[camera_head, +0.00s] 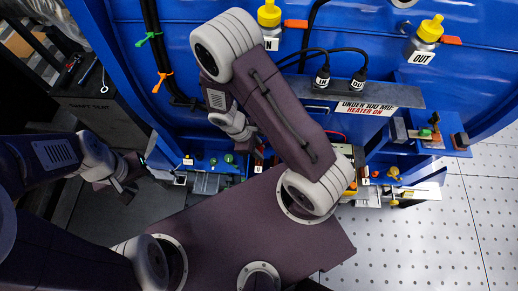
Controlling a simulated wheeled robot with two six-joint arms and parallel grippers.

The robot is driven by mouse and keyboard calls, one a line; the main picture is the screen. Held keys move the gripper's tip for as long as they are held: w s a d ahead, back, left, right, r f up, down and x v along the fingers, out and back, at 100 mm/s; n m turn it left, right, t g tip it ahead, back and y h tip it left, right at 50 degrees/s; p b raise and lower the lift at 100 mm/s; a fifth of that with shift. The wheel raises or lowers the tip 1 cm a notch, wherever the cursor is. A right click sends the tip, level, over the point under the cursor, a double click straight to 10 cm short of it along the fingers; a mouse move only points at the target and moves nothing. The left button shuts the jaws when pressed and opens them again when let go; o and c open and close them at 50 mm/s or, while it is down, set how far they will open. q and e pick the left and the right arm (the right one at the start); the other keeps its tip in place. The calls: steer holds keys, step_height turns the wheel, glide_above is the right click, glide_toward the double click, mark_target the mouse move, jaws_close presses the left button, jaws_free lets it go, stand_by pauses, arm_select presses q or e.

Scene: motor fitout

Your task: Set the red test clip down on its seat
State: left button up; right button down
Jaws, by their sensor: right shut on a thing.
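My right arm folds over the blue housing, and its wrist comes down at centre. My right gripper (252,143) is largely hidden behind my own arm link. A small red part (260,151) shows at its tip, which looks like the red test clip; most of it is hidden. It is close to the row of fittings along the housing's lower ledge. I cannot make out the clip's seat or whether the clip touches anything. My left gripper (131,178) is low at the left, beside the dark stand, with nothing visible in it; its jaw opening is unclear.
The blue housing (185,60) fills the back. Two black cable plugs (322,78) and a warning plate (366,108) stand above the ledge. Yellow-capped bottles (425,42) are at the top. A dark stand (98,112) with tools is at left. Perforated floor (420,240) is clear at lower right.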

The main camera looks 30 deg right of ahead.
steer(key=shift+f, duration=0.2)
steer(key=shift+f+b, duration=0.3)
steer(key=shift+b, duration=0.15)
steer(key=shift+f+b, duration=0.9)
steer(key=shift+f, duration=0.15)
steer(key=c, duration=1.1)
jaws_free()
steer(key=shift+o, duration=0.2)
steer(key=v, duration=0.9)
